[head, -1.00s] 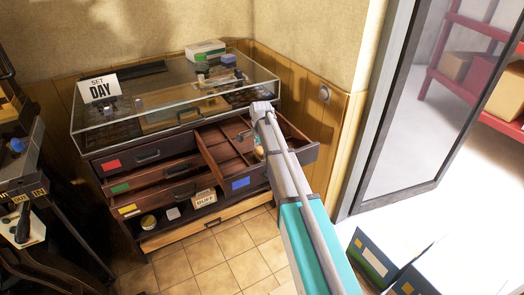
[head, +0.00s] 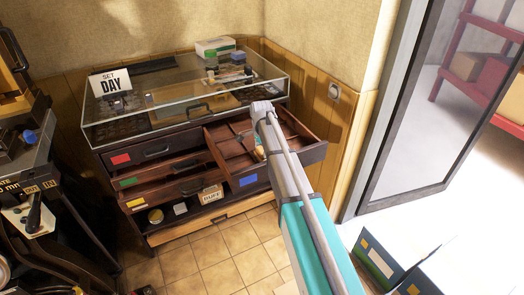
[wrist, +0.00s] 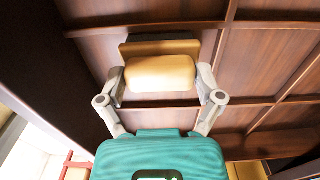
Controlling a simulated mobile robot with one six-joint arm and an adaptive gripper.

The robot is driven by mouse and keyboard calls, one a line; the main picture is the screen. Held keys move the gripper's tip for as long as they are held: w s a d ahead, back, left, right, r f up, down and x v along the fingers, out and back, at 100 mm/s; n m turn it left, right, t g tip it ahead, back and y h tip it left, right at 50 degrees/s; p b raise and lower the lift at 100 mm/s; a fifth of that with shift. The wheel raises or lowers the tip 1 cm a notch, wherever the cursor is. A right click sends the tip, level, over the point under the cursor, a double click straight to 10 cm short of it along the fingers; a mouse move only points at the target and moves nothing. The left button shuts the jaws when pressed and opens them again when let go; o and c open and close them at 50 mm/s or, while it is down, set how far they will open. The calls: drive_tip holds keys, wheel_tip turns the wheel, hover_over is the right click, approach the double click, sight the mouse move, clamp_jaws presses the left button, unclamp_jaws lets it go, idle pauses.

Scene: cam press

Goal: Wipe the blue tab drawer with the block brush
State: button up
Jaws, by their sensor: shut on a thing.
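The blue tab drawer is pulled out at the right of the dark cabinet; its front (head: 290,166) carries a blue tab (head: 248,181). Its brown wooden inside, split by thin dividers (wrist: 266,28), fills much of the wrist view. My gripper (wrist: 161,80) is shut on the block brush (wrist: 160,73), a tan rounded block with a darker strip along its far side. The brush is over or in the drawer; whether it touches the drawer floor cannot be told. In the head view my arm hides most of the gripper and brush.
A glass display case (head: 185,100) tops the cabinet, with a "SET DAY" sign (head: 111,82). Red, green and yellow tabs mark the left drawers. A low shelf holds a "BUFF" box (head: 210,194). Dark machinery (head: 35,170) stands left; an open box (head: 385,262) lies front right.

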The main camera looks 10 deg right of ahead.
drive_tip(key=shift+r, duration=0.15)
drive_tip(key=shift+r+p, duration=2.85)
drive_tip(key=shift+p, duration=0.15)
drive_tip(key=shift+r+p, duration=1.5)
